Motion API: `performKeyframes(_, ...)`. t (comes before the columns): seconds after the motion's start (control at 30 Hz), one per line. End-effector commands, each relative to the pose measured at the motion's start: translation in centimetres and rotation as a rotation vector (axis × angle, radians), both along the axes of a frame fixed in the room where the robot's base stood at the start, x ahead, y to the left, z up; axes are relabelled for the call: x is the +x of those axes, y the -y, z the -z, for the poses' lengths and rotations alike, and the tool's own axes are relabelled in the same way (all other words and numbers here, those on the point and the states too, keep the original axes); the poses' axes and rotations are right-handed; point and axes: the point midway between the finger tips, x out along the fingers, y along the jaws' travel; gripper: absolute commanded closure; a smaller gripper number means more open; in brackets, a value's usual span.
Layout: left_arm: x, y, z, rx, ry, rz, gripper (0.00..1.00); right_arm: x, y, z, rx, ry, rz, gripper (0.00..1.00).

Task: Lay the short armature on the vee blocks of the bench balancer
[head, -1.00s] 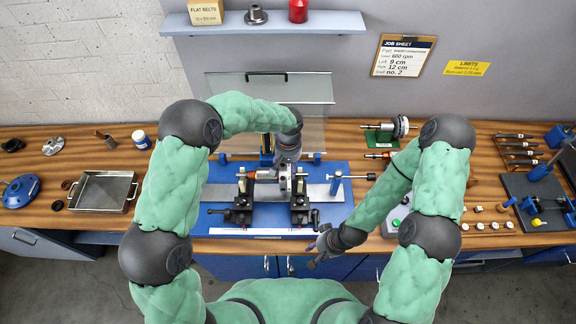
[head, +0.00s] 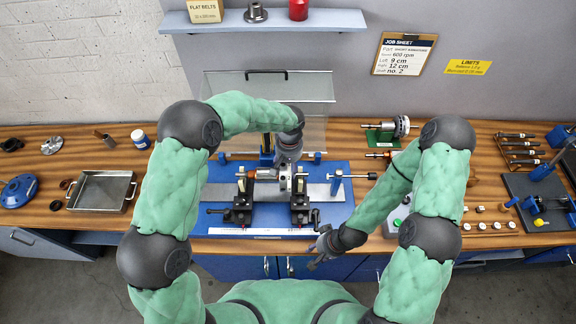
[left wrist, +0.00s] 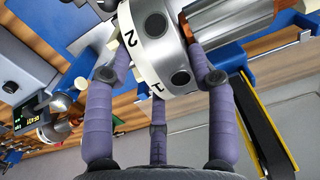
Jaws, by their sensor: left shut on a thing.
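The blue bench balancer (head: 330,213) stands mid-bench with two dark vee-block stands, left (head: 243,198) and right (head: 300,205). The short armature (head: 265,174) lies crosswise at the height of the stand tops. Whether its shaft touches the vees cannot be told. My left gripper (head: 287,166) comes down from behind and is shut on the armature. In the left wrist view its fingers (left wrist: 160,85) close around a pale numbered ring (left wrist: 150,45), with the copper-and-steel body (left wrist: 230,18) beside it. My right gripper (head: 320,258) hangs empty before the bench's front edge; its fingers are too small to read.
A clear guard (head: 310,90) stands behind the balancer. A metal post with a crossbar (head: 337,183) stands right of the stands. Another rotor (head: 400,127) sits at the back right. A steel tray (head: 100,190) lies at left. Small parts and a tool rack fill the right.

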Motion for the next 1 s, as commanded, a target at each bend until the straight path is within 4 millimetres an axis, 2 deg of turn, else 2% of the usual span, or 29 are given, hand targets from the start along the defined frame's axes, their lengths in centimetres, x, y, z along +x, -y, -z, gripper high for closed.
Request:
performKeyframes(0.33,0.22,0.03,-0.32,-0.001,0.006,-0.001,1.00,0.00,0.00,-0.03,0.000,0.000,0.000,0.60)
performKeyframes(1.0,0.22,0.02,0.35,-0.001,0.006,-0.001,1.00,0.00,0.00,0.56,0.000,0.000,0.000,0.60)
